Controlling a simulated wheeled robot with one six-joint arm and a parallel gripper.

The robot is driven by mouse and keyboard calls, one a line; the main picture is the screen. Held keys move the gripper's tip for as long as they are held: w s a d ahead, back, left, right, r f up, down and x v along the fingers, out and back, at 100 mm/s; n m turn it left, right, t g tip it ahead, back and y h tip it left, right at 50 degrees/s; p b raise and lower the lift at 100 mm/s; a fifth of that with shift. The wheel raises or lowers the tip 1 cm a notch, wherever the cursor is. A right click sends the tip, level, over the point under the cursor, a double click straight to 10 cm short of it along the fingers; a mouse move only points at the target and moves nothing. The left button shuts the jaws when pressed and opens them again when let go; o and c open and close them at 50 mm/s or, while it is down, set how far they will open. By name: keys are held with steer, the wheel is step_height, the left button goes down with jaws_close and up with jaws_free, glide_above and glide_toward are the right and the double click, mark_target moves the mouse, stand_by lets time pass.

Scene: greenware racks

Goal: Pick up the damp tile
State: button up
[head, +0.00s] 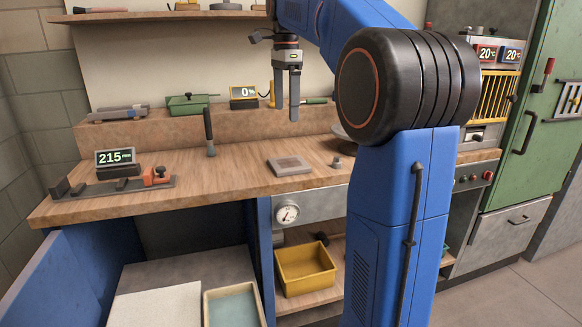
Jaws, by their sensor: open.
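A flat, square, grey-brown tile (289,165) with a darker inner square lies on the wooden workbench (240,180), close to its front edge. It is the only tile-like piece I can make out on the bench; whether it is damp does not show. My gripper (287,112) points down, with its two fingers apart and nothing between them. It appears above the tile in the picture, clear of it. How far it is from the tile in depth is hard to tell.
A 0% display (243,92) sits on the back ledge. A yellow bin (306,268) is below.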

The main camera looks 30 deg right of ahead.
glide_above(289, 163)
steer(key=a, duration=0.1)
step_height(289, 163, down, 11)
steer(key=shift+s+f, duration=0.1)
steer(key=shift+f, duration=0.05)
steer(key=f, duration=0.2)
steer(key=d+f, duration=0.1)
steer(key=f, duration=0.1)
steer(key=shift+f, duration=0.7)
steer(key=c, duration=1.2)
